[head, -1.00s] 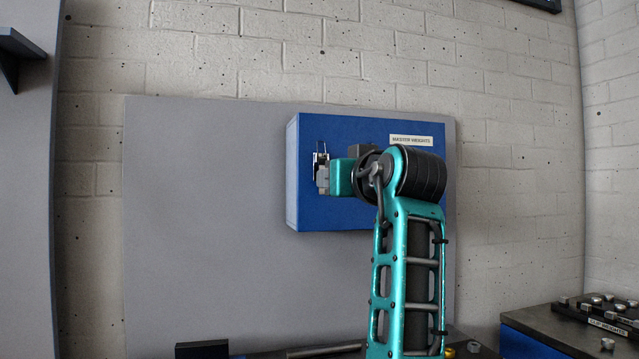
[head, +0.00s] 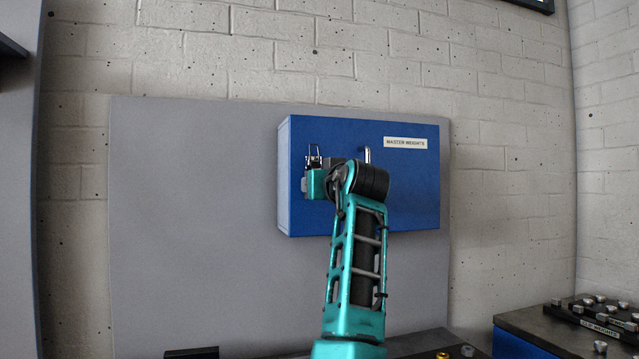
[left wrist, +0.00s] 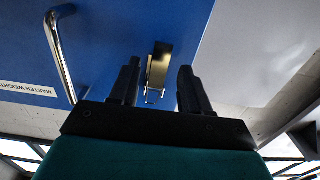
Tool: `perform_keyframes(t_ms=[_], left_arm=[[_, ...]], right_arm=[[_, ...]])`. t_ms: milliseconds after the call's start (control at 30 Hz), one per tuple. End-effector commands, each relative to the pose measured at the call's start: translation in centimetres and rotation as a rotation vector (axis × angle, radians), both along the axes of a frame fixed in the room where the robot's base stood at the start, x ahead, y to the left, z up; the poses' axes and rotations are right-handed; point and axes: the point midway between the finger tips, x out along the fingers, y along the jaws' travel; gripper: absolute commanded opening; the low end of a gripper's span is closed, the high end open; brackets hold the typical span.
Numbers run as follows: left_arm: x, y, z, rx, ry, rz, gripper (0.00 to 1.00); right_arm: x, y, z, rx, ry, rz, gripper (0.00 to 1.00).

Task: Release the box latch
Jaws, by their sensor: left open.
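A blue box (head: 410,200) labelled "MASTER WEIGHTS" hangs on the grey panel. Its metal latch (head: 314,153) sits on the front near the left edge; its lower part is hidden behind my left gripper in the head view. In the left wrist view the latch (left wrist: 159,62) shows as a brassy plate with a wire loop. My left gripper (left wrist: 159,76) is open, one dark finger on each side of the latch. I see a gap on both sides and cannot tell any contact. My right gripper is not in view.
A metal bar handle (left wrist: 62,55) stands out from the box front beside my left gripper; its top also shows in the head view (head: 367,155). The grey panel (head: 190,220) left of the box is bare. A bench with clip weights (head: 600,318) stands at lower right.

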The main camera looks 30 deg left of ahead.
Motion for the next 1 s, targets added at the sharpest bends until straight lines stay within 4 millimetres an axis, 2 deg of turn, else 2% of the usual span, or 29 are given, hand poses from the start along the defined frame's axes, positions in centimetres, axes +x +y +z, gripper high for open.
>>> perform_keyframes(t_ms=[133,433,900,1000], left_arm=[[0.61,0.70,0.03,-0.001,-0.001,-0.001,0.47],[0.70,0.82,-0.01,-0.001,-0.002,-0.001,0.46],[0.68,0.80,-0.02,-0.001,-0.001,-0.001,0.01],[0.68,0.80,-0.02,-0.001,-0.001,-0.001,0.00]], right_arm=[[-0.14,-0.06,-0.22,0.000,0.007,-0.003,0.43],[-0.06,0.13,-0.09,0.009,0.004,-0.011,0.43],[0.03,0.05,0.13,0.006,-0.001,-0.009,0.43],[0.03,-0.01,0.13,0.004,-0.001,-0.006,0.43]])
